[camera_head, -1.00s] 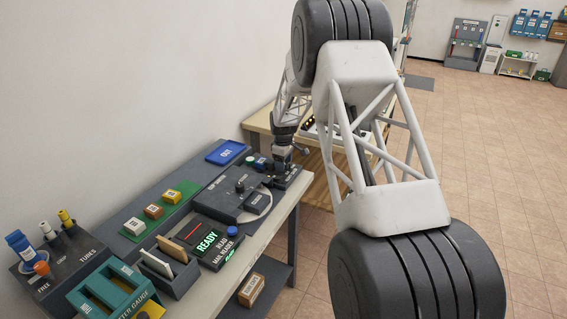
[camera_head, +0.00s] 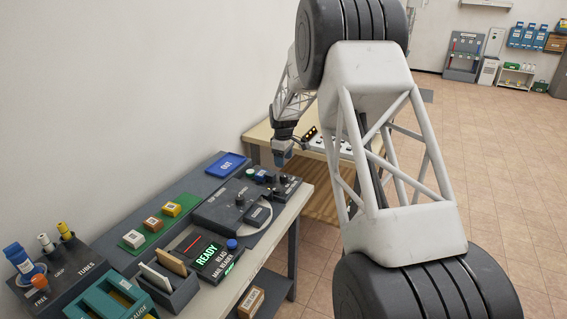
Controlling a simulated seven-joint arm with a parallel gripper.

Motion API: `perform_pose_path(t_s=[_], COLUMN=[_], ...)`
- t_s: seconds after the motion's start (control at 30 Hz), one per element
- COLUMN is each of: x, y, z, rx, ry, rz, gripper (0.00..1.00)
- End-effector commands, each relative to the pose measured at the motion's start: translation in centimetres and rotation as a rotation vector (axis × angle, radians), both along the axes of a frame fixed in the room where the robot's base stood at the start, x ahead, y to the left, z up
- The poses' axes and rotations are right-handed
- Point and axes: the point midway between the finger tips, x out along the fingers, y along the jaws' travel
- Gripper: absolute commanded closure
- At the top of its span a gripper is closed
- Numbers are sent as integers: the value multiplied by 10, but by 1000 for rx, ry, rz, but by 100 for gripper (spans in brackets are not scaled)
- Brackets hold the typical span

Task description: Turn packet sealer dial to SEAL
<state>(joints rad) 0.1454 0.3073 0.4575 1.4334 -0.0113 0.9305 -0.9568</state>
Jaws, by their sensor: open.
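My gripper (camera_head: 281,160) is open and points down above the far end of the bench. It is apart from the control panel below it. That dark panel (camera_head: 289,187) carries small black knobs (camera_head: 283,177); its labels are too small to read, so I cannot tell which knob is the sealer dial or where it points. My finger gap is too small in the picture to see clearly.
The bench also holds a blue tray (camera_head: 226,164), a green strip (camera_head: 137,250) with small boxes, a lit READY mail reader (camera_head: 213,259), a card holder (camera_head: 175,292) and a tube rack (camera_head: 63,270). A wooden table (camera_head: 262,131) stands beyond.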

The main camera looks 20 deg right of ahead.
Motion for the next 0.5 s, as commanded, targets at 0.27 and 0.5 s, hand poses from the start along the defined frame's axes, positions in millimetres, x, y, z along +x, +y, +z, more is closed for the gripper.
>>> perform_pose_path(t_s=[0.27,0.5], x=[0,0], y=[0,-1], z=[0,0], rx=[0,2], ry=[0,4], rz=[1,80], gripper=[37,37])
